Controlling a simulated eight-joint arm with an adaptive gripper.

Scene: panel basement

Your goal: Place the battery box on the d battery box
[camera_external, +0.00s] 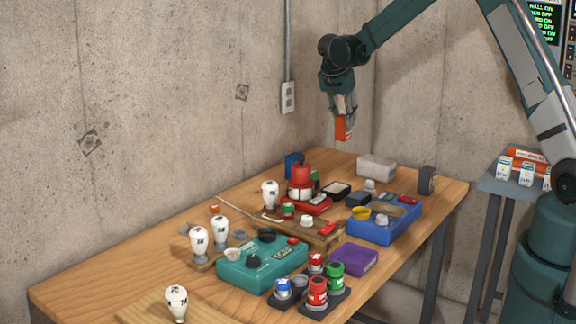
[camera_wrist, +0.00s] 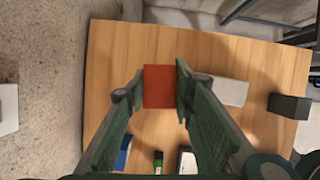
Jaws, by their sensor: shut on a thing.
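My gripper (camera_external: 343,112) is shut on an orange-red box (camera_external: 342,129), held upright in the air above the far end of the wooden table. In the wrist view the red box (camera_wrist: 160,86) sits between the two fingers of my gripper (camera_wrist: 160,88), with bare wood beneath it. On the grey side stand at the right lies an orange box (camera_external: 530,155) with a pale label, at the back of the stand. I cannot read which box is the d battery box.
Small white boxes (camera_external: 502,168) stand in front of the orange box on the grey stand (camera_external: 497,184). A whitish block (camera_external: 376,168) and a dark block (camera_external: 427,180) sit at the table's far end. Bulbs, a blue case (camera_external: 384,219) and a teal case (camera_external: 262,264) crowd the table (camera_external: 80,292).

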